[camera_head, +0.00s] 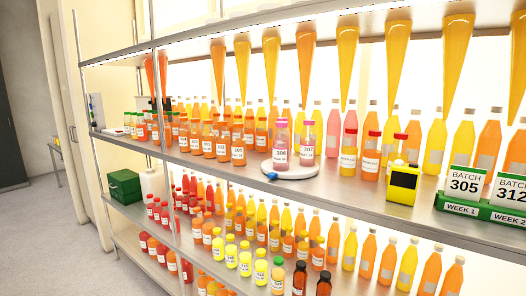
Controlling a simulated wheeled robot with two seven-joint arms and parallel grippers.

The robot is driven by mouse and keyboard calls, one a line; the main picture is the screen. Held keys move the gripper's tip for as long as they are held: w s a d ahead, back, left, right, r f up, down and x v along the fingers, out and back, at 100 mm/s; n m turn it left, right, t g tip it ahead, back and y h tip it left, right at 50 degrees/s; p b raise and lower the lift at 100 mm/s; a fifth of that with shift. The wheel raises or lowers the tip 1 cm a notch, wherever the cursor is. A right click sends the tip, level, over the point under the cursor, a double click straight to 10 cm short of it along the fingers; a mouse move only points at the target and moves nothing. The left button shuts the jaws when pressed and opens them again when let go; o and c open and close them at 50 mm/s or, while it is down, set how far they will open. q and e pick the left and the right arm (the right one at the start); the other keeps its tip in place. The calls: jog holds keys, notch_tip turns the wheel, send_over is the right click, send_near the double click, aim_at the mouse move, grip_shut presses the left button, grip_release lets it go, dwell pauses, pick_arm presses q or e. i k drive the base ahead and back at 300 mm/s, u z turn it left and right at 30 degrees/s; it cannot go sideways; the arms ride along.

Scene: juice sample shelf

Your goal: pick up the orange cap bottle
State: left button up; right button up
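No bottle with a clearly orange cap can be singled out at this size. On the middle shelf, a yellow bottle (348,160) and an orange bottle (370,162) have red caps and white labels. They stand upright near the front, right of a round white stand (291,170) bearing two pink sample bottles (280,155). Neither of my grippers is in view.
A yellow device (402,185) and batch signs (465,185) stand right on the middle shelf (330,192). Small labelled bottles (222,150) crowd its left. Orange cones (347,60) hang above. A green box (124,187) sits lower left. Floor (70,240) at left is clear.

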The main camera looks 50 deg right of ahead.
aim_at(238, 137)
jog(key=z, duration=2.45)
